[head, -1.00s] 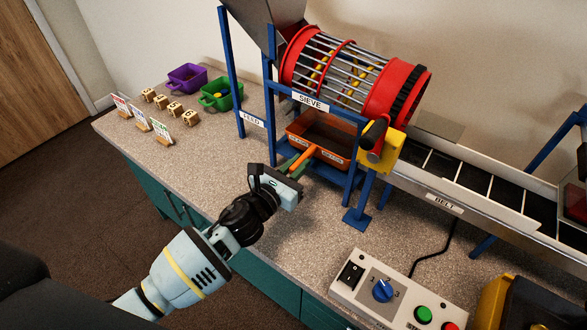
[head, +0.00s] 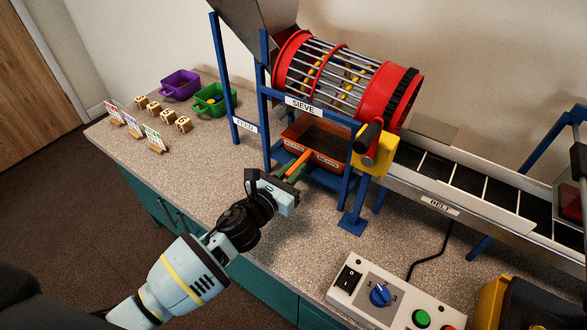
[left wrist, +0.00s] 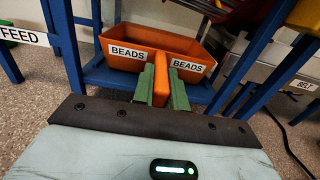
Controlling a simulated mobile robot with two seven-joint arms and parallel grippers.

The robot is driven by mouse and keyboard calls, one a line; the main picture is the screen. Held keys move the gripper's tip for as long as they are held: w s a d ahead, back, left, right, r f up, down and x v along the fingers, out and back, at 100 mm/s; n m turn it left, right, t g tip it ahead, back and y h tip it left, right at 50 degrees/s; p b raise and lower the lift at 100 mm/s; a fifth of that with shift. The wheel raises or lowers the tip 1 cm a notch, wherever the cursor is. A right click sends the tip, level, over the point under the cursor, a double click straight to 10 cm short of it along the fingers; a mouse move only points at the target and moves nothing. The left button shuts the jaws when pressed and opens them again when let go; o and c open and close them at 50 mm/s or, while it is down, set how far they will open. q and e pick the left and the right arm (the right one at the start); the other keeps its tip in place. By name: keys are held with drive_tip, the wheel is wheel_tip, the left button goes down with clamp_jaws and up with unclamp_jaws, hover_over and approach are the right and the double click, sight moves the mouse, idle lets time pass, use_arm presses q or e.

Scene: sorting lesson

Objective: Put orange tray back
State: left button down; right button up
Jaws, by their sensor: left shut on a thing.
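The orange tray (head: 318,142), with two BEADS labels on its front, sits in the blue frame under the red sieve drum. It also shows in the left wrist view (left wrist: 150,36), resting on a blue shelf, with an orange handle (left wrist: 153,78) sticking out toward me. My left gripper (head: 290,172) is in front of the tray. Its green fingers (left wrist: 161,87) are shut on the orange handle, one on each side. The tray's far inside is dark in the head view. My right gripper is not in view.
The sieve drum (head: 345,78) with its yellow block (head: 376,150) stands above the tray. Blue posts flank the tray closely. A belt (head: 460,185) runs to the right. A control box (head: 390,298) is in front. Purple (head: 180,86) and green (head: 214,98) bins stand at the left.

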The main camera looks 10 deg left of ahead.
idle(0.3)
use_arm(q)
drive_tip(key=c, duration=1.3)
unclamp_jaws()
drive_tip(key=shift+f, duration=0.1)
drive_tip(key=shift+s, duration=0.1)
drive_tip(key=v, duration=0.7)
drive_tip(key=shift+s+a, duration=0.15)
drive_tip(key=shift+s, duration=0.15)
